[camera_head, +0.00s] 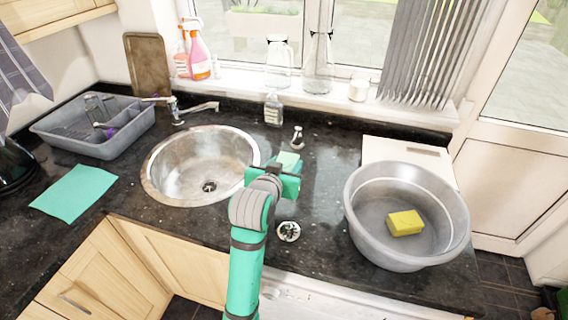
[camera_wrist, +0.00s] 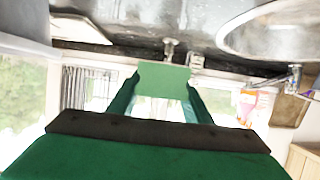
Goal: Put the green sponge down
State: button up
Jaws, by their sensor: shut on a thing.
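The green sponge (camera_head: 288,160) is a small pale green block at the tip of my gripper (camera_head: 284,171). In the wrist view the green sponge (camera_wrist: 163,82) sits between the two green fingers of my gripper (camera_wrist: 163,97), which is shut on it. In the head view the gripper covers part of the sponge. They are over the black counter (camera_head: 325,170), right of the round metal sink (camera_head: 180,180). How high the sponge is above the counter, I cannot tell.
A grey basin (camera_head: 357,222) on the right holds a yellow sponge (camera_head: 405,223). A pale board (camera_head: 400,148) lies behind it. A soap bottle (camera_head: 273,110) and tap stand behind the gripper. A teal cloth (camera_head: 75,192) and grey dish rack (camera_head: 95,146) are at left.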

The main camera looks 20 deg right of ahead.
aim_at(287, 155)
jog(key=w+d+f, duration=0.1)
jog(key=w+f, duration=0.2)
jog(key=w, duration=0.1)
jog(key=w+d+f, duration=0.1)
jog(key=w+f, duration=0.1)
jog(key=w, duration=0.2)
jog(key=w+d+f, duration=0.1)
jog(key=w+f, duration=0.2)
jog(key=w, duration=0.1)
jog(key=shift+d+f, duration=0.3)
jog(key=shift+d, duration=0.1)
jog(key=shift+w+d+f, duration=0.3)
jog(key=shift+d+f, duration=0.1)
jog(key=shift+f, duration=1.7)
jog(key=shift+f, duration=0.1)
jog(key=o, duration=1.1)
